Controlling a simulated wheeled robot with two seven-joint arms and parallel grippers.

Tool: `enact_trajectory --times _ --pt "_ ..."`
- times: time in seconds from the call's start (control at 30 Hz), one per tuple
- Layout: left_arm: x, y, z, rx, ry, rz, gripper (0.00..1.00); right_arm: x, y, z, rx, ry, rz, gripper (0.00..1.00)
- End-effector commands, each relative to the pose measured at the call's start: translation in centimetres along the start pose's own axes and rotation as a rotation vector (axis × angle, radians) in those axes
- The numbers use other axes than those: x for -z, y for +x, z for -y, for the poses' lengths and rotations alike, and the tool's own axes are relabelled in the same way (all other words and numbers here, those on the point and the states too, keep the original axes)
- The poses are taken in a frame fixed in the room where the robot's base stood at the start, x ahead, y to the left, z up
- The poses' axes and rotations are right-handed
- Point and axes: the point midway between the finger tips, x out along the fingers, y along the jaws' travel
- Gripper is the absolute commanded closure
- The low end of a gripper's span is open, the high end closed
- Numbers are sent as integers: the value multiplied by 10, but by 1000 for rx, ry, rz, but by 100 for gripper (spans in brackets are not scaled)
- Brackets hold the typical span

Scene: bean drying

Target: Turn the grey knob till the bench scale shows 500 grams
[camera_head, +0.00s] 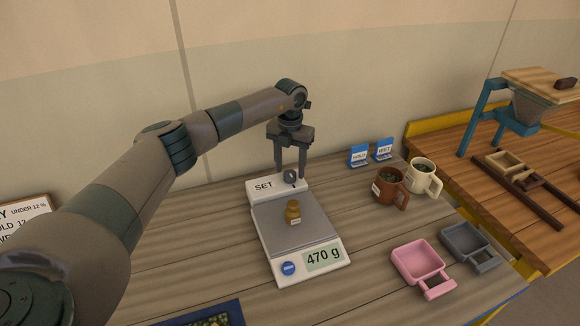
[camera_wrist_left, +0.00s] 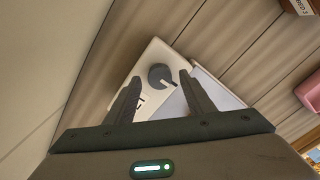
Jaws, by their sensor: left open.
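The bench scale (camera_head: 272,275) stands on the grey table, and its display (camera_head: 324,257) reads 470 g. A small brass weight (camera_head: 293,213) stands on its pan (camera_head: 307,228). The white SET box (camera_head: 262,190) sits at the scale's back edge and bears the grey knob (camera_head: 290,177). My right gripper is in neither view.
A brown mug (camera_head: 386,188) and a cream mug (camera_head: 424,178) with dark contents stand to the right, before two blue cards (camera_head: 359,155). A pink scoop tray (camera_head: 413,257) and a grey one (camera_head: 463,240) lie front right. A wooden bench (camera_head: 500,215) adjoins.

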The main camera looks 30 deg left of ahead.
Motion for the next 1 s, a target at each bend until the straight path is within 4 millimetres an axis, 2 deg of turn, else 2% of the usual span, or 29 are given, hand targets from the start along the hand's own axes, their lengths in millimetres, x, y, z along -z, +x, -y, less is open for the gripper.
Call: enact_trajectory --times 0.2,0.53,0.7,0.87,1.0 --pt "0 15 0 0 -1 -1 51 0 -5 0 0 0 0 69" --pt "0 17 0 0 -1 0 51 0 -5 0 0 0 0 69" --pt "0 16 0 0 -1 0 92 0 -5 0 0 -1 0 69" --pt "0 17 0 0 4 0 92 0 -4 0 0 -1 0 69" --pt "0 19 -1 -1 53 1 92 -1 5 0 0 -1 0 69"
